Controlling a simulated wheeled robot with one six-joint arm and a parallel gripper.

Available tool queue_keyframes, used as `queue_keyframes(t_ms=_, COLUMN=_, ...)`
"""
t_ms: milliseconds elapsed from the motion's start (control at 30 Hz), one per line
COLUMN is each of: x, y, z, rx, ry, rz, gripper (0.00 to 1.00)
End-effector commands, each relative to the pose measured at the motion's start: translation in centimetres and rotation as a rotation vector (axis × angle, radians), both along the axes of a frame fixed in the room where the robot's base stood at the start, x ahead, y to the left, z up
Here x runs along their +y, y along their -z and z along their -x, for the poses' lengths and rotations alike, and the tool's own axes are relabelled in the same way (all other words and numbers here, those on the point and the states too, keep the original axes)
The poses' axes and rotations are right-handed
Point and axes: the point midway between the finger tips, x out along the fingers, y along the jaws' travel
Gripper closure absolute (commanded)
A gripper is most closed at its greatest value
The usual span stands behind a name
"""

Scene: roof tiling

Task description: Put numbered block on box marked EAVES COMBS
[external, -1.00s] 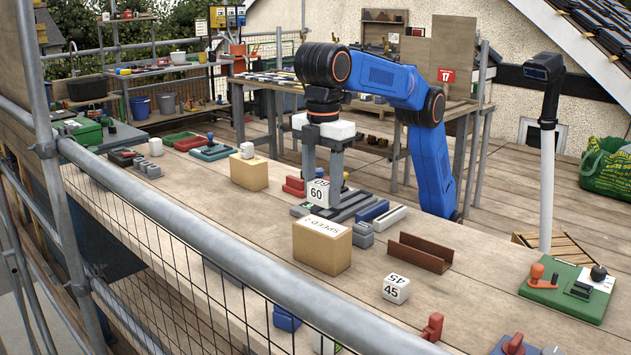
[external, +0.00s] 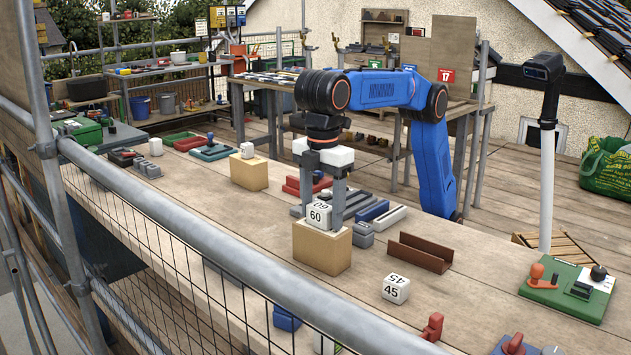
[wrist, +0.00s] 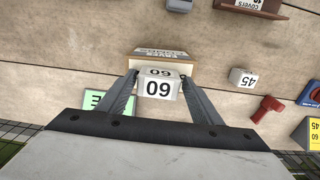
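The white numbered block marked 60 (external: 319,215) is between the fingers of my gripper (external: 325,205), over the top of a cardboard-brown box (external: 322,252). Its bottom is at or just above the box top; I cannot tell if they touch. In the wrist view, the block (wrist: 160,88) appears gripped between both grey fingers of my gripper (wrist: 160,80). The box (wrist: 160,54) shows lettering beyond the block, partly hidden and blurred. A second white block marked 45 (external: 396,289) lies on the deck to the right.
A brown channel piece (external: 420,252) lies right of the box. Another brown box (external: 249,174) with a white block (external: 247,150) on it stands farther left. Grey and blue pieces lie behind my gripper. A metal rail (external: 220,240) runs along the front.

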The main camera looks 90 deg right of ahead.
Motion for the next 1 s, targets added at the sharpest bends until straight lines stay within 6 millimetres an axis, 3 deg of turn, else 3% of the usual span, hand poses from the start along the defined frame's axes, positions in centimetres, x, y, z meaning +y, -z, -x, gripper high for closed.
queue_keyframes(t_ms=433, x=0.1, y=-0.7, z=0.0, rx=-0.001, ry=0.0, rz=-0.001, gripper=0.35)
queue_keyframes(t_ms=1000, x=0.1, y=-9.5, z=0.0, rx=-0.001, ry=0.0, rz=-0.001, gripper=0.35)
